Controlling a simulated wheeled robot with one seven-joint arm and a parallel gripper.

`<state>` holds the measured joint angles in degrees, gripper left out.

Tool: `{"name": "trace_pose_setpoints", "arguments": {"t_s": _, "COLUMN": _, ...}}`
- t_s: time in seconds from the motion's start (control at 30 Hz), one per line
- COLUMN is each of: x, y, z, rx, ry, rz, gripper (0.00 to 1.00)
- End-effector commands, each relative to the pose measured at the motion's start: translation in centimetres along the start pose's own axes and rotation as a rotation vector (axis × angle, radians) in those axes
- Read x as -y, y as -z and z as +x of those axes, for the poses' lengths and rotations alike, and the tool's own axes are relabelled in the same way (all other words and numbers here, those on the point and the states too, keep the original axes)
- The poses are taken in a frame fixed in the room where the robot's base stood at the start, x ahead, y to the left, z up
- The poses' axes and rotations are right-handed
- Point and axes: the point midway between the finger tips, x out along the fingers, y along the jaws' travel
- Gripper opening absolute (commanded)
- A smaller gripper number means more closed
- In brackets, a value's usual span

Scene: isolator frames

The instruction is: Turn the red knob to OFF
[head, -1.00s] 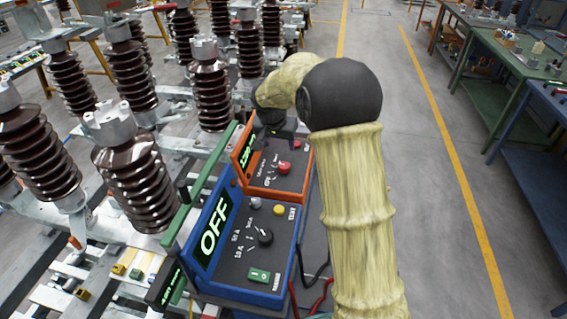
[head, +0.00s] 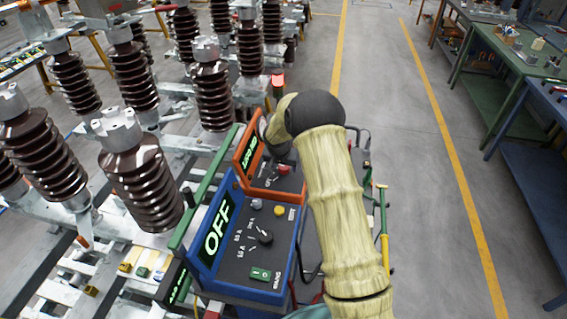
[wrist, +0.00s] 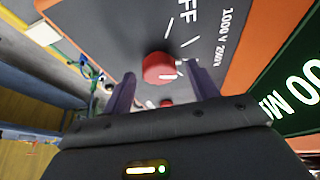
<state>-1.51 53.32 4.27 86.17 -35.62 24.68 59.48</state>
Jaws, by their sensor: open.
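The red knob (wrist: 158,66) is on the dark panel of the orange-framed tester (head: 247,150). In the head view the knob (head: 284,169) shows just left of my arm. In the wrist view my gripper (wrist: 160,72) is open, with its two purple-grey fingertips on either side of the knob, close to the panel. I cannot tell whether they touch it. White ticks ring the knob, and part of the OFF label (wrist: 186,14) shows beyond it. The knob's pointer is not clear. In the head view my arm hides most of the gripper.
The blue-framed tester (head: 240,258), its display reading OFF, stands nearer, with a black knob (head: 265,237) and green switch (head: 261,274). A red lamp (head: 278,82) glows behind. Brown insulators (head: 137,175) crowd the left. Floor at right (head: 430,200) is clear.

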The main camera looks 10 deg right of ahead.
Motion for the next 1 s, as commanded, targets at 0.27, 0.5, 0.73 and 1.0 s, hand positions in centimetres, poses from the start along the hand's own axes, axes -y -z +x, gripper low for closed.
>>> {"name": "trace_pose_setpoints", "arguments": {"t_s": 0.27, "x": -0.02, "y": -0.03, "z": 0.46, "rx": 0.0, "ry": 0.0, "rz": 0.0, "gripper": 0.59}}
{"name": "trace_pose_setpoints", "arguments": {"t_s": 0.5, "x": 0.0, "y": -0.03, "z": 0.42, "rx": 0.0, "ry": 0.0, "rz": 0.0, "gripper": 0.26}}
{"name": "trace_pose_setpoints", "arguments": {"t_s": 0.73, "x": 0.01, "y": -0.04, "z": 0.41, "rx": 0.0, "ry": 0.001, "rz": -0.003, "gripper": 0.14}}
{"name": "trace_pose_setpoints", "arguments": {"t_s": 1.0, "x": 0.03, "y": -0.04, "z": 0.41, "rx": 0.0, "ry": 0.024, "rz": -0.052, "gripper": 0.14}}
